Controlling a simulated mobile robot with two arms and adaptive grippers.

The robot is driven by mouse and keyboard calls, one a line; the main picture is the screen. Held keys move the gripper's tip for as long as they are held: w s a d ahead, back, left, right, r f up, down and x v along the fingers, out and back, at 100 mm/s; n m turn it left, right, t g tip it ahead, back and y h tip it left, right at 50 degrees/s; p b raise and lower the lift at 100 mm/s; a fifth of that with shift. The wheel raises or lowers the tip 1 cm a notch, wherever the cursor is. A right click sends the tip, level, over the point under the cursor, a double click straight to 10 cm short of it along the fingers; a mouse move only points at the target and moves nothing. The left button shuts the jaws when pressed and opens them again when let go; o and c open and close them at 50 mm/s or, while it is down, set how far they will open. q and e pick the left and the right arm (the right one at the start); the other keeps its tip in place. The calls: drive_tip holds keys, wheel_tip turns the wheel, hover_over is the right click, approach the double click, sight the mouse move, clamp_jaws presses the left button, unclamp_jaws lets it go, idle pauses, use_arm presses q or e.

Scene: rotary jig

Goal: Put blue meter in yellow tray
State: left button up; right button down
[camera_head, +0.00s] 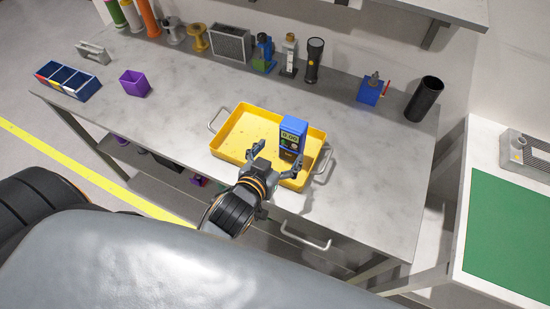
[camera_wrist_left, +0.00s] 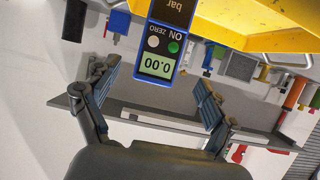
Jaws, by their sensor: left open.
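The blue meter (camera_head: 294,127) stands upright at the right part of the yellow tray (camera_head: 240,118), within its rim; its lower end is partly hidden behind my gripper. Its display reads 0.00. My left gripper (camera_head: 277,160) is open at the tray's near side, fingers spread in front of the meter and not closed on it. In the left wrist view the meter (camera_wrist_left: 160,45) appears upside down beyond the open fingers (camera_wrist_left: 157,80), with the tray (camera_wrist_left: 240,25) beside it. My right gripper is not in view.
The tray has metal handles (camera_head: 322,163) at its ends. A purple bin (camera_head: 134,83) and a blue divided box (camera_head: 68,80) are to the left. A flashlight (camera_head: 314,60), a blue device (camera_head: 371,90) and a black cylinder (camera_head: 424,99) stand behind. The bench right of the tray is clear.

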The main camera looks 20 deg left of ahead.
use_arm(q)
drive_tip(key=shift+v, duration=1.25)
